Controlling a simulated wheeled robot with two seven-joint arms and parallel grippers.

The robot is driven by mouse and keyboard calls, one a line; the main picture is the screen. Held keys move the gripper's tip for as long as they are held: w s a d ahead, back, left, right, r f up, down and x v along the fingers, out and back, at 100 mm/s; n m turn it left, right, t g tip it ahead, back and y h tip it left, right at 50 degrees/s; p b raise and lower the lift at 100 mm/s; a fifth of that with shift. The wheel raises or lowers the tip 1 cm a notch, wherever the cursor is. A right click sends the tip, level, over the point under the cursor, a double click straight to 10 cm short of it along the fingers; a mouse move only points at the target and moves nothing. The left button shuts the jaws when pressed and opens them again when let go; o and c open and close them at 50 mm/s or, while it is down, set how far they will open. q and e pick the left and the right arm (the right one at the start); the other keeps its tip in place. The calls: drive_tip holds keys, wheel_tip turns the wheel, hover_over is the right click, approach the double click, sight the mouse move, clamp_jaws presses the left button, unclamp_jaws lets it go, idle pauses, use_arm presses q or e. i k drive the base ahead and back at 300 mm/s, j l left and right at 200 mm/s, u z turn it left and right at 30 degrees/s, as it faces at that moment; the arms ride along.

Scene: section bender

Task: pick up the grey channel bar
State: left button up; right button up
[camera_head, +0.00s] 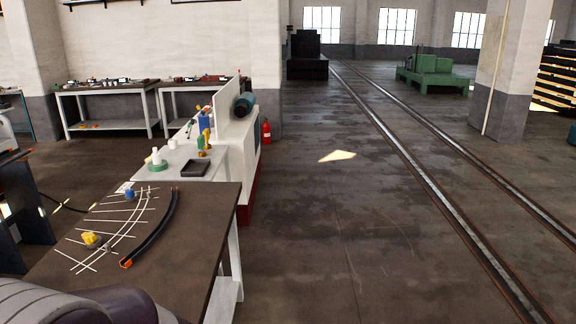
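A long, dark, curved bar (160,225) lies on the brown table in the near left. It is the only bar-like piece on that table and looks dark grey to black, with an orange patch at its near end (126,263). I cannot tell from here whether it has a channel section. Neither of my grippers is in view. A rounded purple-grey shape at the bottom left covers the near part of the table.
The brown table (200,255) also carries white curved and crossing lines, a yellow piece (91,239) and a blue piece (129,194). A white machine (236,150) stands behind it. Open floor (330,240) lies to the right, with rails (420,185) beyond.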

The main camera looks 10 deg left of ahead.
sight(164, 222)
drive_tip(key=i+u, duration=0.2)
drive_tip(key=i, duration=0.35)
drive_tip(key=i+u, duration=0.2)
drive_tip(key=i, duration=0.35)
drive_tip(key=i+l+u, duration=0.25)
drive_tip(key=i, duration=0.3)
drive_tip(key=i+l+u, duration=0.2)
drive_tip(key=i, duration=0.3)
drive_tip(key=i+l+u, duration=0.15)
drive_tip(key=i+u, duration=0.35)
drive_tip(key=i+l+u, duration=0.25)
drive_tip(key=u, duration=0.25)
drive_tip(key=i+l+u, duration=0.3)
drive_tip(key=l+u, duration=0.15)
drive_tip(key=i+l+u, duration=0.15)
drive_tip(key=l+u, duration=0.35)
drive_tip(key=i+l+u, duration=0.1)
drive_tip(key=l+u, duration=0.4)
drive_tip(key=l, duration=0.15)
